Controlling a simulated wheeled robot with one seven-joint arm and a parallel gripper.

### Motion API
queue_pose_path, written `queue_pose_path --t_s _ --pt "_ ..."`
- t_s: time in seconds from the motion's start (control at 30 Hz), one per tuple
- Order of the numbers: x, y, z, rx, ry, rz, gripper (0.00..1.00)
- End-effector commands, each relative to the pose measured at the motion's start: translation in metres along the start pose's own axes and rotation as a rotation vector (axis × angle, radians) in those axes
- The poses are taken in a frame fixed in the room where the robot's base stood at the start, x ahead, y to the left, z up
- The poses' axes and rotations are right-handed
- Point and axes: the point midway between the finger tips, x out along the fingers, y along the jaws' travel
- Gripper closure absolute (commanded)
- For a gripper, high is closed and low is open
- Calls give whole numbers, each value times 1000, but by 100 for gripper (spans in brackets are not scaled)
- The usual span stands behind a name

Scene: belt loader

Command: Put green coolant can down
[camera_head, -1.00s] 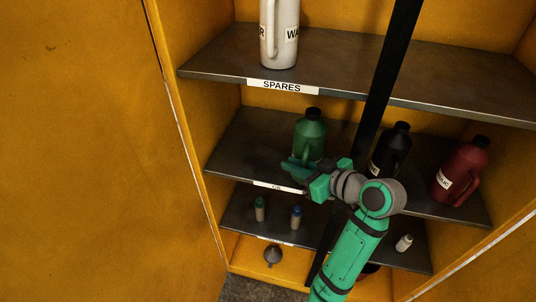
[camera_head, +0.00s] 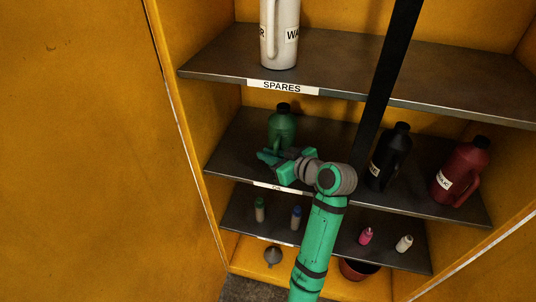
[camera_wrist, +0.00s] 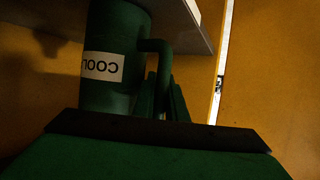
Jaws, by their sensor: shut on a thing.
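The green coolant can (camera_head: 282,124) has a black cap and is over the left part of the middle shelf (camera_head: 241,158). It looks upright in the head view; I cannot tell whether its base touches the shelf. My gripper (camera_head: 268,157) is in front of the can and shut on it. In the wrist view the can (camera_wrist: 117,96) appears upside down with its white label, and my gripper's fingers (camera_wrist: 165,102) are at its handle. The can's lower part is hidden behind my gripper in the head view.
A black can (camera_head: 390,158) and a red can (camera_head: 461,172) stand to the right on the same shelf. A dark post (camera_head: 382,85) rises in front of the shelves. A white jug (camera_head: 280,38) stands on the SPARES shelf (camera_head: 215,62). Small bottles stand below.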

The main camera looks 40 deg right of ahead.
Motion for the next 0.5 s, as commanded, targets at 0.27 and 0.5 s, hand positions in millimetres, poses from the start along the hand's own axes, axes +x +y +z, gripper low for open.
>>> queue_pose_path --t_s 0.27,0.5 --pt "0 0 0 -1 2 0 100" --pt "0 0 1 -2 2 0 70"
